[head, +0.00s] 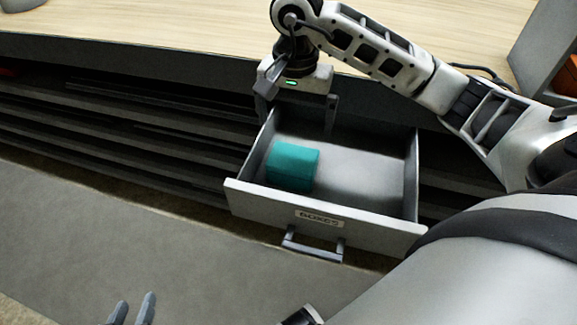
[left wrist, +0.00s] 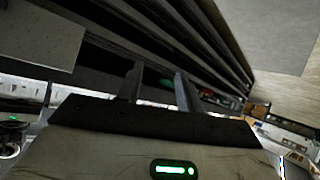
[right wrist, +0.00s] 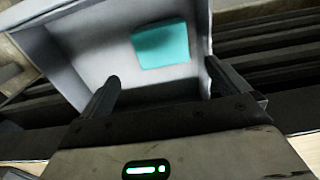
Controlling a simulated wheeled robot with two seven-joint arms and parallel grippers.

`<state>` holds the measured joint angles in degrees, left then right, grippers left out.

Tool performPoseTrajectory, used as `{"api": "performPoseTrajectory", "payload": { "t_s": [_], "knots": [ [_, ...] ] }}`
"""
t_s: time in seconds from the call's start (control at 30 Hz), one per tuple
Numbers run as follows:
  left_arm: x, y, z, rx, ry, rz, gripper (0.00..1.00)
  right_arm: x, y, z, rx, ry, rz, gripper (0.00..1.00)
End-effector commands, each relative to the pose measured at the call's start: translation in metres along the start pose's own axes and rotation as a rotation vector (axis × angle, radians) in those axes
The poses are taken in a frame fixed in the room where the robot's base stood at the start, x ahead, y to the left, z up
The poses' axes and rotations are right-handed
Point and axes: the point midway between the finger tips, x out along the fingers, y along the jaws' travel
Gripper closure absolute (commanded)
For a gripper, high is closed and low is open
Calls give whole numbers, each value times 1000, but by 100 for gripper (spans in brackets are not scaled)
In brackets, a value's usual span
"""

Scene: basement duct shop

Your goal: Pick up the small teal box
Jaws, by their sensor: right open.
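The small teal box (head: 292,166) sits in the left part of an open grey drawer (head: 352,228) in the head view. It also shows in the right wrist view (right wrist: 161,44), beyond the fingertips and towards the right finger. My right gripper (head: 297,122) is open and empty over the back of the drawer, fingers pointing down and apart from the box. My left gripper (head: 133,307) is at the bottom edge of the head view, away from the drawer. Its two fingers are apart with nothing between them in the left wrist view (left wrist: 160,80).
The drawer has a label and a handle (head: 313,247) on its front, and its walls surround the box. A wooden worktop (head: 160,25) lies above and behind it. Dark shelf slats (head: 120,125) run to the left. The floor (head: 90,235) in front is clear.

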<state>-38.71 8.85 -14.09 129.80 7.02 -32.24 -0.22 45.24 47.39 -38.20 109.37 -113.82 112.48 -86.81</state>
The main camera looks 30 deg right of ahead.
Motion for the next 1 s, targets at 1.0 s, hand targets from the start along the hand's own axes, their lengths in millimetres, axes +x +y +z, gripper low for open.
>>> {"api": "performPoseTrajectory", "payload": {
  "t_s": [1.0],
  "knots": [
    [28,0,30,-10,-68,27,64,139,-3,-2,1,-2,1,0]
  ]
}}
